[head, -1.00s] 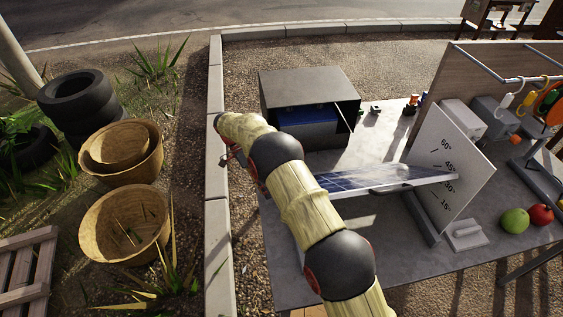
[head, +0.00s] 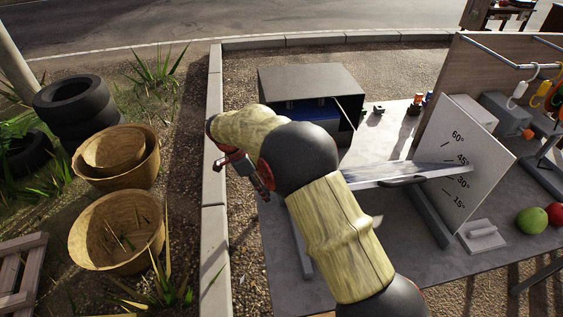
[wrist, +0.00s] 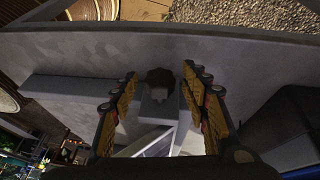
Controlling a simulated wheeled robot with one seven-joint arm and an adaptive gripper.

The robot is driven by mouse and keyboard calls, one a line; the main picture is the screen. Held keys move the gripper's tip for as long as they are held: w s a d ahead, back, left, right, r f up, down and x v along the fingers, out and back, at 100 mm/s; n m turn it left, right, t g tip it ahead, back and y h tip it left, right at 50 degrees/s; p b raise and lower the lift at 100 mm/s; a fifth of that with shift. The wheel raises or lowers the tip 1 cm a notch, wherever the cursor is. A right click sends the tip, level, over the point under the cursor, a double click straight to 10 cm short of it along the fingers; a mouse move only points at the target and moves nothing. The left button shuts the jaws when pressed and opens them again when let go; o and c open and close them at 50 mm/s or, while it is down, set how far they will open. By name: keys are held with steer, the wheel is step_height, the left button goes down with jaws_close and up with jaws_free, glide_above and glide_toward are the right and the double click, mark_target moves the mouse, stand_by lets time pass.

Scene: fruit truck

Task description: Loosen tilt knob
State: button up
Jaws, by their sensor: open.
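A dark round knob (wrist: 158,77) sits on a grey bracket (wrist: 156,105) in the wrist view; I take it to be the tilt knob. My gripper (wrist: 160,88) is open, with one finger on each side of the knob and a gap on both sides. In the head view my gripper (head: 257,178) is at the table's left edge, partly behind my arm. The knob is hidden there. The tilted solar panel (head: 400,175) appears nearly edge-on, its end beside the white angle board (head: 480,150) between the 45° and 30° marks.
A grey metal box (head: 310,82) with a blue inside stands behind my arm on the grey table (head: 380,255). Baskets (head: 118,230) and tyres (head: 75,105) stand left.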

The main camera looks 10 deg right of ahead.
steer(key=shift+s+f+t+b, duration=0.2)
steer(key=shift+t+b, duration=0.8)
steer(key=shift+b, duration=1.4)
steer(key=shift+m+b, duration=0.3)
steer(key=shift+b, duration=0.55)
